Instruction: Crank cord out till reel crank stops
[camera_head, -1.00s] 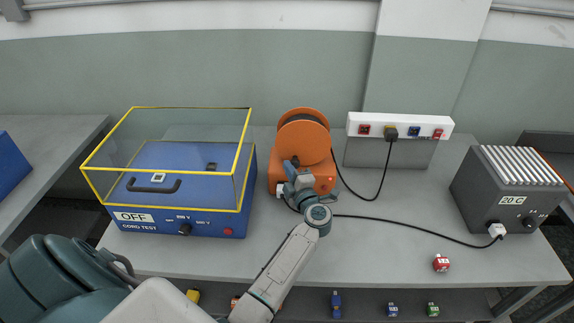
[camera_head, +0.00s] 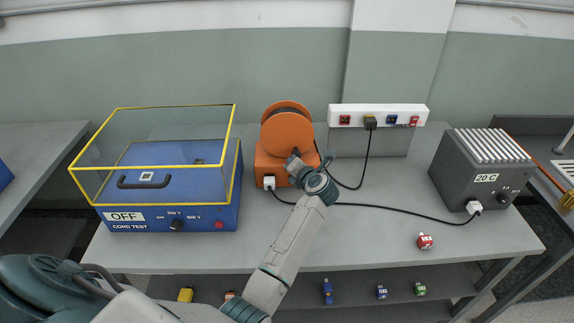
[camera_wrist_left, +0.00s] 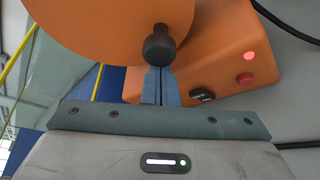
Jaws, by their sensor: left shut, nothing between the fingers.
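The orange cord reel (camera_head: 287,135) stands on the bench on its orange base (camera_head: 268,165); its round disc also shows in the left wrist view (camera_wrist_left: 105,30). The dark crank knob (camera_wrist_left: 159,45) stands out from the disc. My left gripper (camera_wrist_left: 161,85) is shut and empty, its fingertips just below the knob in that view; I cannot tell whether they touch it. In the head view my left gripper (camera_head: 294,158) is at the reel's front and hides part of it. A black cord (camera_head: 400,208) runs right from a white plug on the base. My right gripper is out of view.
A blue cord tester (camera_head: 170,215) marked OFF, with a clear yellow-edged lid, stands left. A white socket strip (camera_head: 380,115) is behind, a grey 20 C box (camera_head: 480,170) right. A red block (camera_head: 424,241) lies at front right. Small blocks sit on the lower shelf.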

